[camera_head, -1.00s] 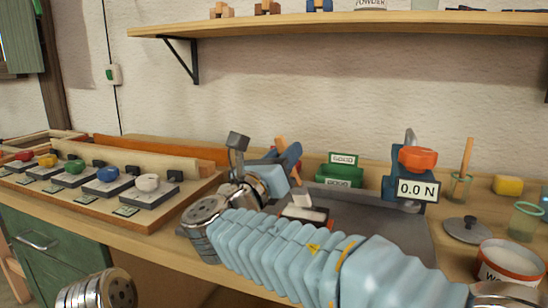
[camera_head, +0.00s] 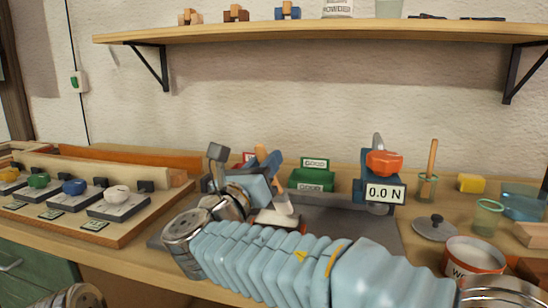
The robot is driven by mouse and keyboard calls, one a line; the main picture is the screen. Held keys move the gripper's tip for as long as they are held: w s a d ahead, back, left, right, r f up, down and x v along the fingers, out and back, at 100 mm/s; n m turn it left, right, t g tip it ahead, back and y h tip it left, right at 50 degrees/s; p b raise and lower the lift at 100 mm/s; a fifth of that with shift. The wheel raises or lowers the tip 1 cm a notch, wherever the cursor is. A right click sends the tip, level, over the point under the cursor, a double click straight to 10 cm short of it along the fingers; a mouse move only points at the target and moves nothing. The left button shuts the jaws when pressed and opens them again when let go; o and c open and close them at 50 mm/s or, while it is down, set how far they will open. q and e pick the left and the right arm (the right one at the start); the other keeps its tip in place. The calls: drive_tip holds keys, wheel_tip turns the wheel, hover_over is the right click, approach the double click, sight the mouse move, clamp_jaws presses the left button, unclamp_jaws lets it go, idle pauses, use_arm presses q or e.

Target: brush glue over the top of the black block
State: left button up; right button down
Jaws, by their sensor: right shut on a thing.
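My right gripper (camera_head: 266,186) is at the end of the pale blue sleeved arm that crosses the front of the bench. It is shut on a brush with a wooden handle (camera_head: 263,154) pointing up and pale bristles (camera_head: 283,204) pointing down. The black block (camera_head: 298,222) lies on the grey plate under the bristles, mostly hidden by my arm; part of its top looks white. I cannot tell whether the bristles touch it. A pot with a white label (camera_head: 474,256) stands open at the right front. My left gripper is not in view.
A pot lid (camera_head: 435,228) and glass jar (camera_head: 487,218) are right. A board with coloured knobs (camera_head: 118,198) fills the left.

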drive_tip(key=shift+w+a+r, duration=0.1)
drive_tip(key=shift+w+a, duration=0.1)
drive_tip(key=shift+a, duration=0.4)
drive_tip(key=d+b, duration=0.1)
drive_tip(key=s+d+b, duration=0.1)
drive_tip(key=d, duration=0.1)
drive_tip(key=shift+s+d, duration=0.1)
drive_tip(key=shift+d, duration=0.2)
idle(0.8)
drive_tip(key=shift+r+p, duration=1.15)
drive_tip(key=shift+r, duration=1.9)
